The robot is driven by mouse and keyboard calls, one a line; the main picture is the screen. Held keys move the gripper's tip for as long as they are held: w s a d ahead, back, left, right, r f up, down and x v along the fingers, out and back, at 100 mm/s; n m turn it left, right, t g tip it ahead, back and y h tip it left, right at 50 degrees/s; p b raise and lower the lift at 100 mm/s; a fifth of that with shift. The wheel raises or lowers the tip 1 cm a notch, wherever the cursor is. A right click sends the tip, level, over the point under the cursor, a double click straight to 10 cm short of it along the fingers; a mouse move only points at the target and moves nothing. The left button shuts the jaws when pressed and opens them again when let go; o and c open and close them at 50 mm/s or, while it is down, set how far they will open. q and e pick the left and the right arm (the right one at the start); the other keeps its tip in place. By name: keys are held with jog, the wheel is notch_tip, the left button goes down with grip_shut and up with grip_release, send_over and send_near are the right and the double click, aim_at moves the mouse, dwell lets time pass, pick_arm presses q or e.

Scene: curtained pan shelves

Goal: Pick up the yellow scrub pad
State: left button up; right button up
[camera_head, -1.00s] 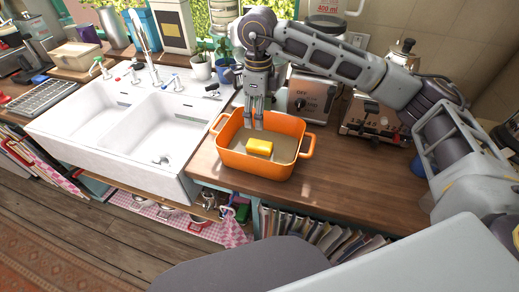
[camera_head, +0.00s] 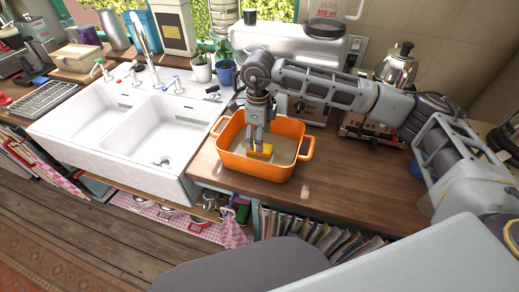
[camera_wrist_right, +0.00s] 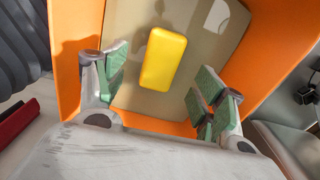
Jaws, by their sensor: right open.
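The yellow scrub pad (camera_head: 265,152) lies on the floor of the orange baking dish (camera_head: 281,169), which stands on the wooden counter. My right gripper (camera_head: 257,146) points down into the dish and partly covers the pad in the head view. In the right wrist view, the pad (camera_wrist_right: 163,59) lies on the beige dish floor, ahead of the open right gripper (camera_wrist_right: 158,96). Its green-padded fingers stand apart to the left and right of the pad's near end, with nothing between them. Contact with the pad cannot be told. My left gripper is not in view.
A white double sink (camera_head: 150,128) is left of the dish. A silver coffee machine (camera_head: 305,100) and a moka pot (camera_head: 396,66) stand behind. Potted plants (camera_head: 225,72) are at the back. The dish walls surround the gripper. The counter (camera_head: 345,172) right of the dish is clear.

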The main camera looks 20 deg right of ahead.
jog(key=shift+f, duration=0.2)
jog(key=shift+f, duration=0.1)
jog(key=shift+f, duration=0.25)
jog(key=shift+d+f+p, duration=0.15)
jog(key=shift+f+p, duration=0.6)
jog(key=shift+f, duration=1.45)
jog(key=c, duration=1.1)
